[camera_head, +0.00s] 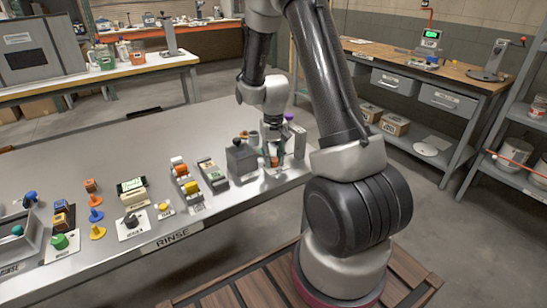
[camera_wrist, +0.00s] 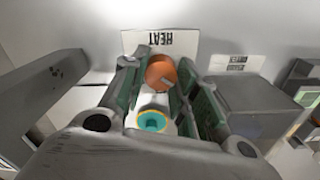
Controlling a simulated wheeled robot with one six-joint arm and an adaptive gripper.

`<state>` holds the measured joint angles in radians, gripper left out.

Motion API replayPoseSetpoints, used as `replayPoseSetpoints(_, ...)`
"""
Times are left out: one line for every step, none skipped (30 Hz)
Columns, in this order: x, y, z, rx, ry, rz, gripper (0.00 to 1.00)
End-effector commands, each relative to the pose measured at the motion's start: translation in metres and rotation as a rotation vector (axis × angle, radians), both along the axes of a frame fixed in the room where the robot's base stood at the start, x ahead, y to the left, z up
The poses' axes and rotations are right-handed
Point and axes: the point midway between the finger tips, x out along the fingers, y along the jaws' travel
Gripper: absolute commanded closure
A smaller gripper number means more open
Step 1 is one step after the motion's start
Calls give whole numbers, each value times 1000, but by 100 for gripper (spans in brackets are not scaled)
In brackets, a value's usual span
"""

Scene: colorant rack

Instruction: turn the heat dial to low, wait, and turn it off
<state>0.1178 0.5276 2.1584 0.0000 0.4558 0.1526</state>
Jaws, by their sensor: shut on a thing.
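The heat dial is an orange knob (camera_wrist: 160,72) between my fingertips in the wrist view. A small grey mark shows on its face; I cannot read its setting. A white plate lettered HEAT (camera_wrist: 164,41), upside down in this view, lies just beyond the knob. My gripper (camera_wrist: 156,67) is shut on the knob, with a green-padded finger on each side. In the head view my gripper (camera_head: 273,152) is low at the right end of the steel bench, and the knob is mostly hidden there.
A grey box (camera_wrist: 255,103) stands close to the right of my fingers, and a grey upright (camera_wrist: 38,92) to the left. Several other controls line the steel bench (camera_head: 110,155).

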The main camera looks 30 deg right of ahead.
Motion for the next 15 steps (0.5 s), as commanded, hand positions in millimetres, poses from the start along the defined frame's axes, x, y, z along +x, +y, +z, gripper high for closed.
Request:
replayPoseSetpoints(0, 0, 0, 0, 0, -29, 94)
replayPoseSetpoints(0, 0, 0, 0, 0, -51, 94)
replayPoseSetpoints(0, 0, 0, 0, 0, -82, 94)
replayPoseSetpoints(0, 0, 0, 0, 0, -107, 94)
replayPoseSetpoints(0, 0, 0, 0, 0, -133, 94)
replayPoseSetpoints(0, -1, 0, 0, 0, -169, 94)
replayPoseSetpoints(0, -1, 0, 0, 0, -197, 94)
replayPoseSetpoints(0, -1, 0, 0, 0, -225, 94)
replayPoseSetpoints(0, -1, 0, 0, -1, -263, 94)
replayPoseSetpoints(0, -1, 0, 0, -1, -292, 94)
replayPoseSetpoints(0, -1, 0, 0, -1, -321, 94)
replayPoseSetpoints(0, -1, 0, 0, -1, -359, 94)
replayPoseSetpoints(0, -1, 0, 0, -1, -388, 94)
replayPoseSetpoints(0, -1, 0, 0, -1, -416, 94)
replayPoseSetpoints(0, -1, 0, 0, -1, -454, 94)
